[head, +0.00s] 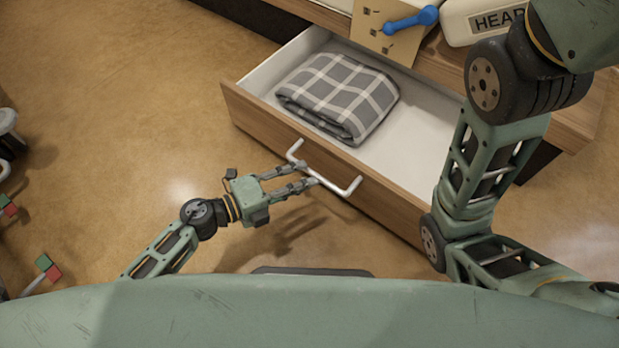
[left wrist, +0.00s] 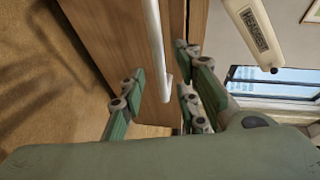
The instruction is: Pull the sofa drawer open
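The sofa drawer (head: 405,200) has a wooden front and a white inside, and it stands pulled well out. A folded grey plaid blanket (head: 338,95) lies in it. The white bar handle (head: 328,181) is on its front; the bar also shows in the left wrist view (left wrist: 156,45). My left gripper (head: 309,174) is at the handle with its fingers apart. In the left wrist view the bar runs between the fingers (left wrist: 163,85), with gaps visible beside it. My right arm is at the right; its gripper is out of view.
A board with a blue handle (head: 410,20) and a white box with lettering (head: 492,20) are on top above the drawer. The floor (head: 120,120) left of the drawer is clear. Red and green blocks (head: 47,268) are at the far left.

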